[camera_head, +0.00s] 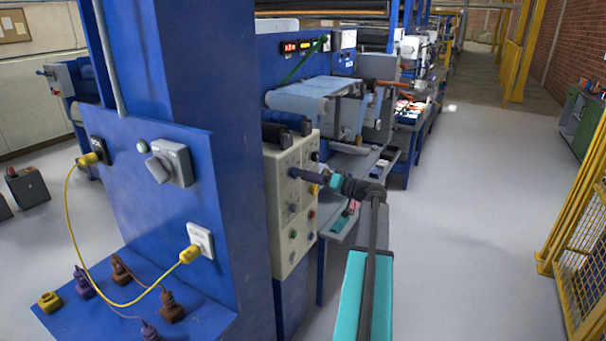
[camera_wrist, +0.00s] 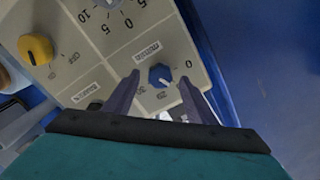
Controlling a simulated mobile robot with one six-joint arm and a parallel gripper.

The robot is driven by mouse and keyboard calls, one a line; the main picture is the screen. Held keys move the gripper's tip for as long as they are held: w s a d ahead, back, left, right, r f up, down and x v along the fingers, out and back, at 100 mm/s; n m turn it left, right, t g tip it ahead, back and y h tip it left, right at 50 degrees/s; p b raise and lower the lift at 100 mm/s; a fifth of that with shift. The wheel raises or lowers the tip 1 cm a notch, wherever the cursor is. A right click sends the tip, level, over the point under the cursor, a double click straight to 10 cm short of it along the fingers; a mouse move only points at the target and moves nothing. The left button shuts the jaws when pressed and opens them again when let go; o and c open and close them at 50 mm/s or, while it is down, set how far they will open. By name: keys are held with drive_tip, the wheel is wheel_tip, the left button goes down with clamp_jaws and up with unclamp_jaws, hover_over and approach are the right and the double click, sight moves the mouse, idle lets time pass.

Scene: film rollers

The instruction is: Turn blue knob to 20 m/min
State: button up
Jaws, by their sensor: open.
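The blue knob (camera_wrist: 160,75) is on the light grey control panel (camera_wrist: 115,45), with a printed number scale around it. A 0 is at its right and larger numbers are below it. A small pale mark shows on its lower right side, but its exact reading is too small to tell. My gripper (camera_wrist: 160,78) is open, with one dark finger on each side of the knob. I cannot tell whether either finger touches it. In the head view my gripper (camera_head: 297,173) is at the face of the control panel (camera_head: 288,255), and the blue knob cannot be made out there.
A yellow knob (camera_wrist: 36,48) with its own scale is at the left in the wrist view. A blue cabinet (camera_head: 225,130) with a yellow cable (camera_head: 74,235) stands left of the panel. A yellow fence (camera_head: 580,225) is at the right. The floor between is clear.

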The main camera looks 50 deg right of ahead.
drive_tip(key=shift+w+a, duration=0.1)
drive_tip(key=shift+w, duration=0.45)
drive_tip(key=shift+c, duration=0.5)
drive_tip(key=c, duration=1)
drive_tip(key=shift+o, duration=0.3)
drive_tip(key=shift+m, duration=0.3)
drive_tip(key=m+b, duration=0.2)
drive_tip(key=m, duration=0.7)
